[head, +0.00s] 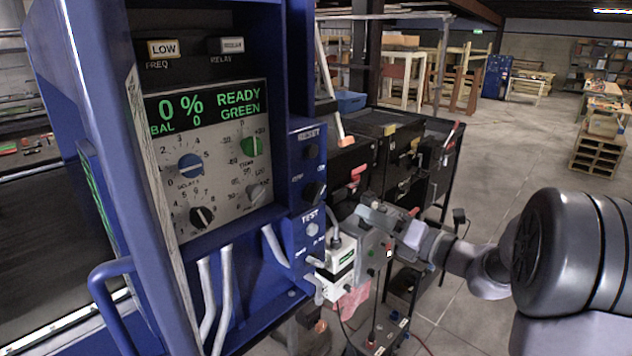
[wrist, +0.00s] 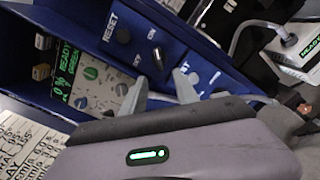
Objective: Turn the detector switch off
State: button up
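In the head view my gripper (head: 380,218) is to the right of the panel. The detector screen (head: 210,107) reads READY in green.
The reset button (head: 313,151) is above the switch and the test button (head: 312,229) is below it. A white box with a small green display (wrist: 300,45) stands close to the panel. Grey cables hang below the detector face. Open floor lies to the right.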

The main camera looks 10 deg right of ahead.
aim_at(320, 195)
jog(key=p+x, duration=0.1)
jog(key=x, duration=1.3)
jog(key=shift+w+a+f, duration=0.1)
jog(key=shift+w+a, duration=0.15)
jog(key=shift+a, duration=0.1)
grip_shut()
